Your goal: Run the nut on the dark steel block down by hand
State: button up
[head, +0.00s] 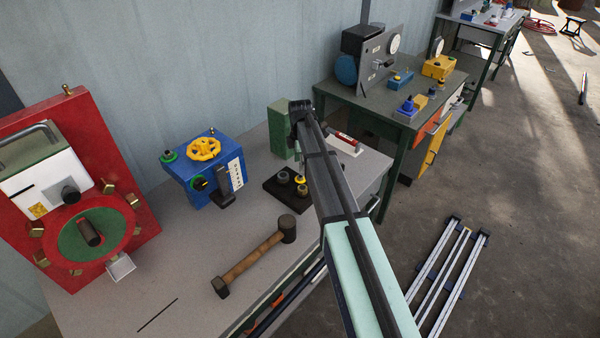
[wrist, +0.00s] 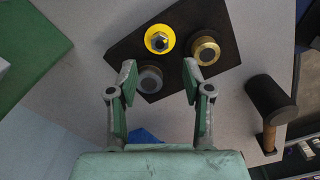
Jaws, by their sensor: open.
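A dark block, a flat near-black plate (head: 272,196), lies on the bench and also shows in the wrist view (wrist: 225,20). It bears a yellow round piece (wrist: 152,47) with a bright hex nut (wrist: 160,41) at its centre, a brass round piece (wrist: 207,47) and a grey round piece (wrist: 150,82). My gripper (wrist: 159,76) is open and empty over the plate's near side. Its fingers point toward the yellow piece. The grey piece is beside the left fingertip and the brass one beyond the right; I cannot tell the height or any touch.
A wooden-handled mallet (head: 250,262) lies near the plate; its head shows in the wrist view (wrist: 270,98). A blue box with a yellow handwheel (head: 204,149) and a red panel (head: 118,215) stand left. A green block (head: 279,130) stands behind. The bench's front left is mostly clear.

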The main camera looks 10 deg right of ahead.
aim_at(300, 177)
jog(key=shift+f+p, duration=0.85)
jog(key=shift+f, duration=2.7)
grip_shut()
